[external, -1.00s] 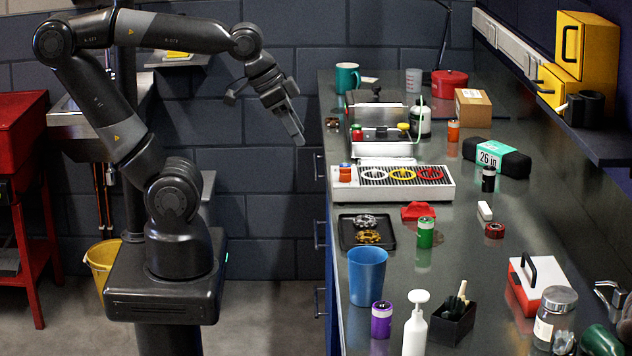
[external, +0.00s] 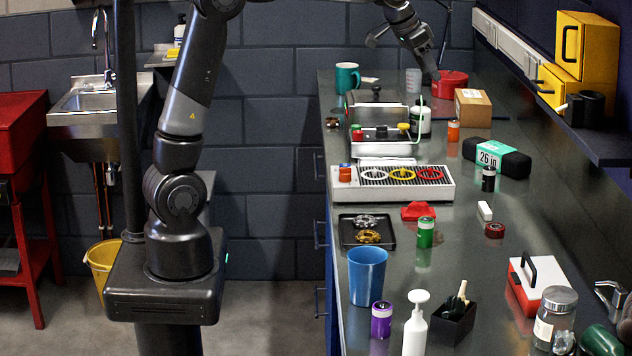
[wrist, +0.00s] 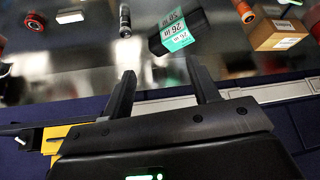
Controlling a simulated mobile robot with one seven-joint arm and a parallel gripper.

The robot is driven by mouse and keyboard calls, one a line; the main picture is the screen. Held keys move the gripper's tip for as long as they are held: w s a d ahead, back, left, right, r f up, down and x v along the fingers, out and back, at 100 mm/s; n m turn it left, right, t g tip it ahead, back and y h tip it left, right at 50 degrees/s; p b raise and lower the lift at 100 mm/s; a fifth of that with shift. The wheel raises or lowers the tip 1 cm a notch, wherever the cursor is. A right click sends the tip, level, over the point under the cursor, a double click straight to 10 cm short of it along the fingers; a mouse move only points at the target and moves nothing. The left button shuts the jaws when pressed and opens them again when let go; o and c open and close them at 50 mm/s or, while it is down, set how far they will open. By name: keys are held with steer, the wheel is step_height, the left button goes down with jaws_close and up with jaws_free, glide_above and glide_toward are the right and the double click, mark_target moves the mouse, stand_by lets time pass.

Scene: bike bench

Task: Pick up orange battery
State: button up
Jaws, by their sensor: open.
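The orange battery (external: 453,131) stands upright on the bench, in front of a cardboard box. In the wrist view an orange cylinder with a dark band, which looks like the same battery (wrist: 244,12), is at the top right edge, partly cut off. My gripper (external: 435,76) is raised over the far part of the bench, left of and above the battery in the external view, and apart from it. In the wrist view my gripper (wrist: 162,78) has its two fingers spread with nothing between them.
The cardboard box (external: 473,107) is behind the battery, and the black-and-teal 26 in package (external: 497,158) is in front to its right. A white bottle (external: 420,120) with a green tube stands left of it. The yellow cabinet (external: 588,45) and shelf overhang the right side.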

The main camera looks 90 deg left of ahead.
steer(key=w+a+f+n, duration=0.1)
steer(key=w+a+f, duration=0.2)
steer(key=a, duration=0.4)
steer(key=w+a+f, duration=0.2)
steer(key=w+a, duration=0.1)
steer(key=a, duration=0.5)
glide_toward(451, 121)
steer(key=shift+n+y, duration=0.4)
steer(key=x, duration=0.8)
steer(key=shift+w+d+r, duration=0.15)
steer(key=shift+w+d, duration=0.2)
steer(key=shift+w, duration=0.1)
jaws_close()
